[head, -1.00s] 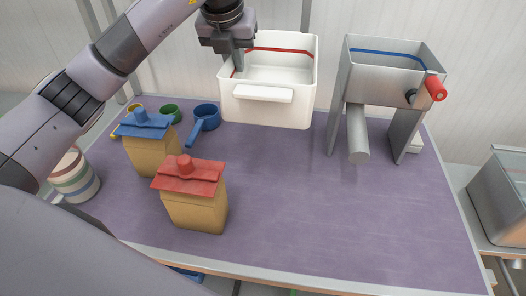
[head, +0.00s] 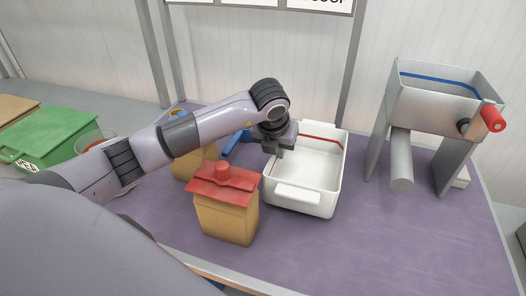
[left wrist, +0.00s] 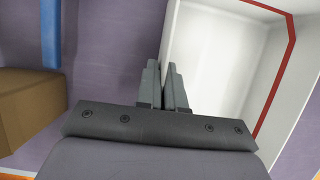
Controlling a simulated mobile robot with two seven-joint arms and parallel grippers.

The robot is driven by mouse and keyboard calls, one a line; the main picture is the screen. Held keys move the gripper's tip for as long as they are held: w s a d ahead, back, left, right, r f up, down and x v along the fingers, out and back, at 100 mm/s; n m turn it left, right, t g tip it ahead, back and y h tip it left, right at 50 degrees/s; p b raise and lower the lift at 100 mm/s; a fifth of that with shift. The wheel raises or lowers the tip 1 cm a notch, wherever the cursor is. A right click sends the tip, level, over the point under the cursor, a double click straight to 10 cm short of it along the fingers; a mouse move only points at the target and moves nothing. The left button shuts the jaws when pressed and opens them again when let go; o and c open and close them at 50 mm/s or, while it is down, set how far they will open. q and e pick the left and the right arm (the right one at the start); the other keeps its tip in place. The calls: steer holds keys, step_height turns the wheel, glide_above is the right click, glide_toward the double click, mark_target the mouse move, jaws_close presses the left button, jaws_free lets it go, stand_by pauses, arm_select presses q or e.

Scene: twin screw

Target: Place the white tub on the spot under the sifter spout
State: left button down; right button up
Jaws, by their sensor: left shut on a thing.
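The white tub (head: 300,206) has an open top, a red line inside and a handle on its front. My left gripper (head: 279,151) is shut on its left wall. The left wrist view shows the fingers (left wrist: 163,88) on either side of that wall, with the tub's inside (left wrist: 222,50) to the right. I cannot tell whether the tub touches the table. The grey sifter (head: 432,106) stands to its right, with a round spout (head: 402,170) pointing forward and down. No distinct mark shows under the spout. My right gripper is not in view.
A tan canister with a red lid (head: 226,200) stands close to the tub's left. Another tan canister (head: 192,165) and a blue scoop (head: 238,141) are partly hidden behind my arm. The purple mat (head: 400,235) is clear in front of the sifter. A red crank knob (head: 493,118) juts out right.

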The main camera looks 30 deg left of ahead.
arm_select(q)
steer(key=shift+f, duration=0.4)
steer(key=a+p, duration=0.1)
steer(key=a, duration=0.1)
steer(key=s+a, duration=0.1)
steer(key=a, duration=0.1)
steer(key=shift+a+p, duration=0.15)
steer(key=shift+p, duration=0.2)
steer(key=shift+d+f, duration=0.2)
steer(key=shift+f, duration=0.5)
steer(key=shift+f, duration=0.1)
steer(key=c, duration=1.3)
jaws_free()
steer(key=shift+o, duration=0.2)
